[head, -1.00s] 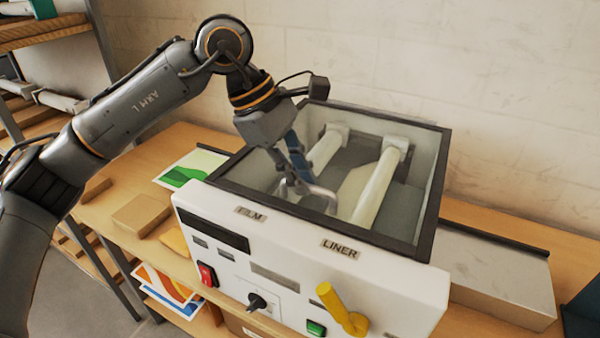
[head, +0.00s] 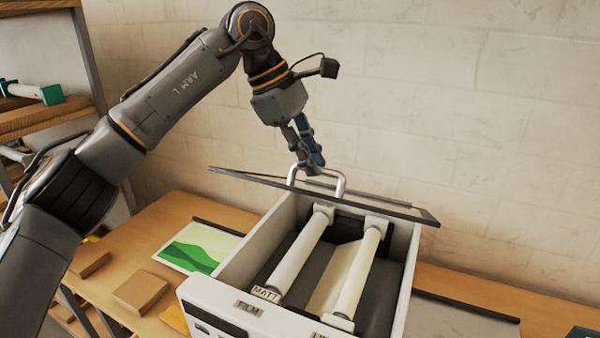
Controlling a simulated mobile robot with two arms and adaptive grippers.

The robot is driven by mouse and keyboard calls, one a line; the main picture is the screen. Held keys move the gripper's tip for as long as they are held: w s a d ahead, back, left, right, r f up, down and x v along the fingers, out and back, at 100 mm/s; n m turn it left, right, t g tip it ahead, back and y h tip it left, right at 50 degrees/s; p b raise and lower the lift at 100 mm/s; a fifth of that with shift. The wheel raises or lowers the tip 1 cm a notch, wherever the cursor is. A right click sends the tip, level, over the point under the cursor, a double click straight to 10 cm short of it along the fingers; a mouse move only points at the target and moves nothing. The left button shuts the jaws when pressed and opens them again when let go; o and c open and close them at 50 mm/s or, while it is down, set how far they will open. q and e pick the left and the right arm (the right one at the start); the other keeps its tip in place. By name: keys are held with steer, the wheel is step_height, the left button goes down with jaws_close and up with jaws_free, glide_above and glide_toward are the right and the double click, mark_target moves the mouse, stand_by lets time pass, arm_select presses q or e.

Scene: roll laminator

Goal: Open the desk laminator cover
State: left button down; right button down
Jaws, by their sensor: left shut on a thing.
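The desk laminator (head: 245,265) stands on the bench, a white box with its top open toward me. Its dark-framed clear cover (head: 385,207) is tilted up, its front edge raised well above the box. My left gripper (head: 308,168) is shut on the silver cover handle (head: 337,184), above the middle of the box. Inside the box are two pale rollers, the left one (head: 302,255) by a MATT label and the right one (head: 360,270). My right gripper is not in view.
A green and white print (head: 200,247) and a brown block (head: 140,291) lie on the bench left of the laminator. A grey flat panel (head: 460,318) lies to its right. The pale wall (head: 470,110) rises behind. A shelf rack (head: 45,120) stands at the left.

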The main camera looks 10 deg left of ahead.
arm_select(q)
steer(key=shift+w+d+r+p, duration=0.2)
steer(key=shift+w+r+p, duration=0.05)
steer(key=shift+w+r, duration=0.4)
steer(key=shift+w+d+r+p, duration=0.15)
steer(key=shift+w+r+p, duration=0.05)
steer(key=shift+w+r, duration=0.35)
steer(key=shift+f, duration=0.1)
